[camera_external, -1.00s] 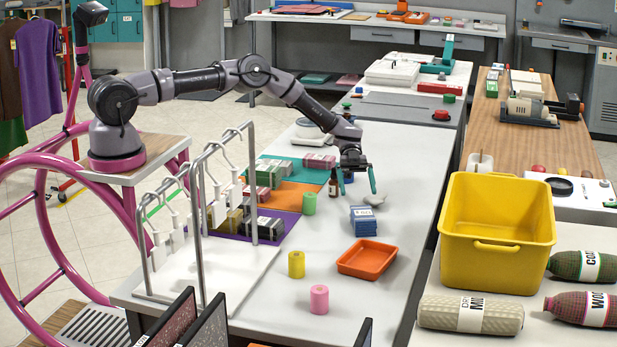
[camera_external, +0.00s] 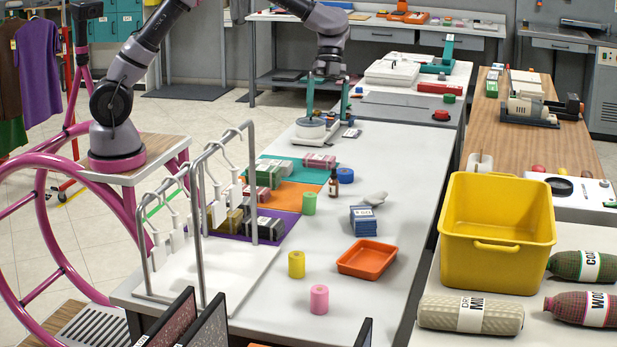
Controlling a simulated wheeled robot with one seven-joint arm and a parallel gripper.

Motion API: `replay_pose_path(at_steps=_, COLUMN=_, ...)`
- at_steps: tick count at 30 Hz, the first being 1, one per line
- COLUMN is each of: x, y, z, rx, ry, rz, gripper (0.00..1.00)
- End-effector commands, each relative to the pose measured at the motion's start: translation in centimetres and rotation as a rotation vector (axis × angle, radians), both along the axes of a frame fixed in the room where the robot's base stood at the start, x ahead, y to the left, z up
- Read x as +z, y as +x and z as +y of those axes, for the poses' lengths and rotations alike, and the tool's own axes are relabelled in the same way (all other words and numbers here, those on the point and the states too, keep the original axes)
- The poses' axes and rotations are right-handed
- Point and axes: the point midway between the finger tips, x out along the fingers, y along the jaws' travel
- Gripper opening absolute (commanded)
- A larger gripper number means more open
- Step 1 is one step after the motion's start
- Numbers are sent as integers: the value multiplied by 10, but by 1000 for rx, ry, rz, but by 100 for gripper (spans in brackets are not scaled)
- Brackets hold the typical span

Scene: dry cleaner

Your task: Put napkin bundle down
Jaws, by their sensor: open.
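Nothing shows between the fingers. A blue banded napkin bundle stack (camera_external: 363,222) sits on the bare table right of the mats. A pink bundle (camera_external: 319,160) lies on the teal mat (camera_external: 284,163). Green bundles (camera_external: 268,174) sit by the teal and orange mats. Yellowish and dark bundles (camera_external: 268,228) lie on the purple mat (camera_external: 285,219), partly hidden by the rack.
A metal hanger rack (camera_external: 203,235) stands at the near left. A yellow bin (camera_external: 497,230) stands right. The table's right strip is mostly clear.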

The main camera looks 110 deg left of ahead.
Motion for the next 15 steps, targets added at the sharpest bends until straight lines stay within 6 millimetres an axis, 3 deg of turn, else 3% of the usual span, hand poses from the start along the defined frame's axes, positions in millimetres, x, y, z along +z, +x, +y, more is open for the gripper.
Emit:
replay_pose_path(at_steps=1, x=24, y=-14, z=-14, rx=20, ry=57, rz=-3, gripper=100)
replay_pose_path(at_steps=6, x=81, y=-69, z=-46, rx=133, ry=223, rz=-20, gripper=100)
replay_pose_path(at_steps=15, x=150, y=-186, z=-83, rx=375, ry=407, rz=-166, gripper=100)
